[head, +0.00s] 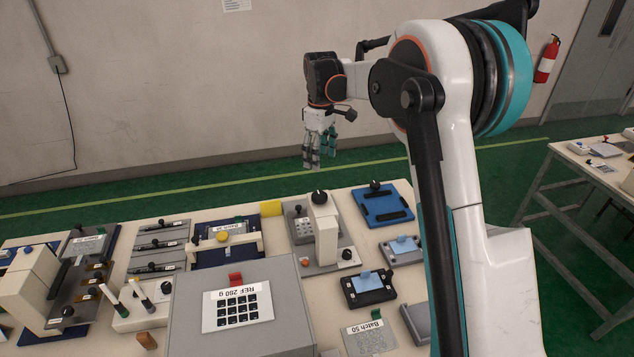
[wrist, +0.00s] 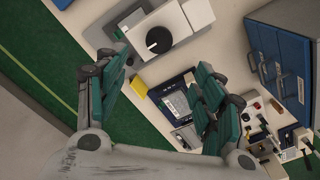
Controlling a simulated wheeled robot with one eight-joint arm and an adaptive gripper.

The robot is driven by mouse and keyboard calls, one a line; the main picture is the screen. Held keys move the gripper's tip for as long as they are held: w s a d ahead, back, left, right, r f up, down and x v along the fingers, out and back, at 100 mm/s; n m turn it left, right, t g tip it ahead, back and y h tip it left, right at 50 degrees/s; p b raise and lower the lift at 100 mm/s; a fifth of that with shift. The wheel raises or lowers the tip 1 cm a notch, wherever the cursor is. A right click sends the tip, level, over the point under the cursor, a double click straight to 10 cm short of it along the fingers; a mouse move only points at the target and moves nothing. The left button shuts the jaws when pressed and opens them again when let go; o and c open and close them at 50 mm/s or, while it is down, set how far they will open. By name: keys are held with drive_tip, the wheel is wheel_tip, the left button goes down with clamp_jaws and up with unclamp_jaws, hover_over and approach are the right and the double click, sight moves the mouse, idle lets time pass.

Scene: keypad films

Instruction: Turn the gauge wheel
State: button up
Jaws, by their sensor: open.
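A black round knob (head: 319,196), which looks like the gauge wheel, sits on top of a cream upright device (head: 327,235) at the middle back of the table. My gripper (head: 320,160) is open and empty, fingers pointing down. It hangs above and beyond the table's back edge, apart from the knob. In the wrist view, my gripper (wrist: 162,68) has its fingers spread wide, with the knob ahead between the fingertips.
A grey box with a keypad label (head: 237,307) stands in front. A blue tray (head: 383,205) lies right of the device, and a yellow block (head: 272,209) to its left. Several other fixtures crowd the table. A second table (head: 600,180) stands at the right.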

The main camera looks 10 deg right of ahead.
sight(319, 195)
wheel_tip(319, 195, down, 14)
drive_tip(key=shift+w+b, duration=0.15)
drive_tip(key=shift+b, duration=0.95)
drive_tip(key=c, duration=1.1)
